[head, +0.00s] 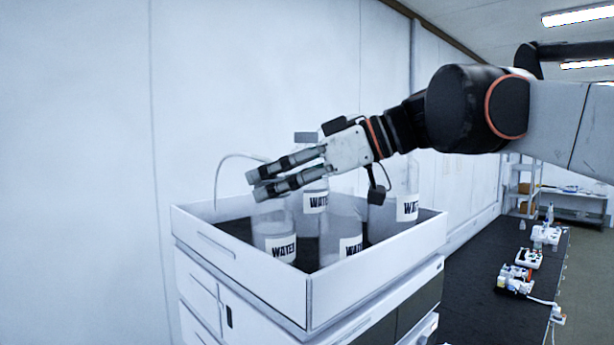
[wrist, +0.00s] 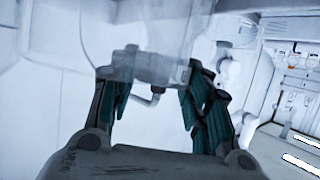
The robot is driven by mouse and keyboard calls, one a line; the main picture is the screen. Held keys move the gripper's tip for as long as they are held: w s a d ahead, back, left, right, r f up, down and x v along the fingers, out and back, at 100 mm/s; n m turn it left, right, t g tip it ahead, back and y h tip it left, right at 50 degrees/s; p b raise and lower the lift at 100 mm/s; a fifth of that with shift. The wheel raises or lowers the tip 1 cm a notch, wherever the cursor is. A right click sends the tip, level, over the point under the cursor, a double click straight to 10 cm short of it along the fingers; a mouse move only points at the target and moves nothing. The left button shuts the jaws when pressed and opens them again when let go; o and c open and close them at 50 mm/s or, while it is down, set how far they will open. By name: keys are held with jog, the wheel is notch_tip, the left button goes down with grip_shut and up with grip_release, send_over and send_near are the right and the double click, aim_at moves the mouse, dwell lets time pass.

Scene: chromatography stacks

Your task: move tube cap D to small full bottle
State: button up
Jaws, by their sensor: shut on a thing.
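My gripper (head: 256,184) reaches left over the white tray, its fingers just above the front left bottle (head: 272,226). In the wrist view my gripper (wrist: 157,77) has its fingers on both sides of a pale cap (wrist: 152,66), and a thin bent tube (wrist: 149,98) comes off it. This looks like tube cap D; its letter cannot be read. A clear bottle body fills the top of the wrist view. I cannot tell which bottle is the small full one.
The white tray (head: 240,262) stands on a white stacked instrument. Other WATER bottles stand in it: front middle (head: 342,228), back with a grey cap (head: 309,210), and right (head: 397,208). A wall is close behind. A dark bench (head: 478,290) with small devices runs along the right.

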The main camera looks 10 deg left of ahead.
jog(key=shift+f, duration=0.1)
dwell(0.3)
jog(key=shift+f, duration=0.3)
jog(key=o, duration=1.2)
jog(key=shift+c, duration=0.2)
jog(key=o, duration=0.4)
